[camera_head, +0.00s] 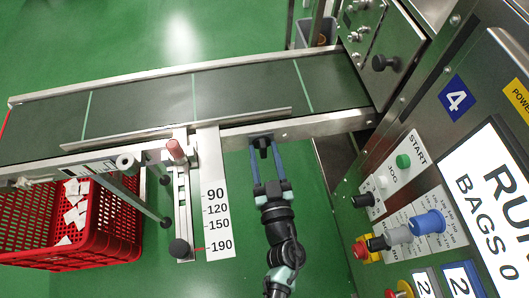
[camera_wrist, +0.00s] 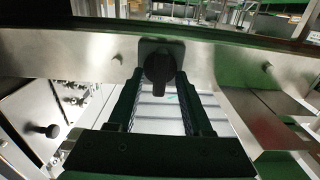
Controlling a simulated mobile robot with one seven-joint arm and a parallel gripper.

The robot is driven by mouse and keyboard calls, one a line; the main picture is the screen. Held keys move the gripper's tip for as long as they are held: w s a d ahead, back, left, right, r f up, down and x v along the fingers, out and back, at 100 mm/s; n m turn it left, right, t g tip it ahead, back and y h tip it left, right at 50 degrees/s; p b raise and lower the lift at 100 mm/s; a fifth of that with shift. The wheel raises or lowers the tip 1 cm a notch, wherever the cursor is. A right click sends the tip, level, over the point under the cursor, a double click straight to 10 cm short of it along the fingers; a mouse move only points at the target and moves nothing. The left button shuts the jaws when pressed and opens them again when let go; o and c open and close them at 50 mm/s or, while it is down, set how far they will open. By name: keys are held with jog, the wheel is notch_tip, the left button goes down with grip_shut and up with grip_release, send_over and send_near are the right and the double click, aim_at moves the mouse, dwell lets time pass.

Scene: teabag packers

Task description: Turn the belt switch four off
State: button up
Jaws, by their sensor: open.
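The belt switch (camera_head: 262,141) is a black rotary knob on the metal side rail of the conveyor. My gripper (camera_head: 263,148) reaches up to the rail from below. In the wrist view my gripper (camera_wrist: 160,82) is open, one finger on each side of the knob. The fingertips are near the plate; I cannot tell whether they touch the knob.
The green conveyor belt (camera_head: 140,100) runs across the back. A measuring scale plate (camera_head: 215,190) and a red-handled guide stand left of my arm. A red crate (camera_head: 110,245) holds white bags. The control panel (camera_head: 400,180) with knobs and buttons is at right.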

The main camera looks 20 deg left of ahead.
grip_shut()
jog(key=shift+n, duration=0.3)
jog(key=n, duration=0.3)
jog(key=shift+n+p, duration=0.3)
jog(key=shift+p, duration=0.05)
jog(key=n, duration=0.4)
jog(key=shift+s+a+f+n, duration=0.1)
jog(key=shift+s+n, duration=0.05)
jog(key=shift+n, duration=0.15)
jog(key=n+b, duration=0.1)
jog(key=n, duration=0.3)
jog(key=shift+f, duration=0.15)
jog(key=n+b, duration=0.1)
jog(key=n, duration=0.4)
dwell(0.3)
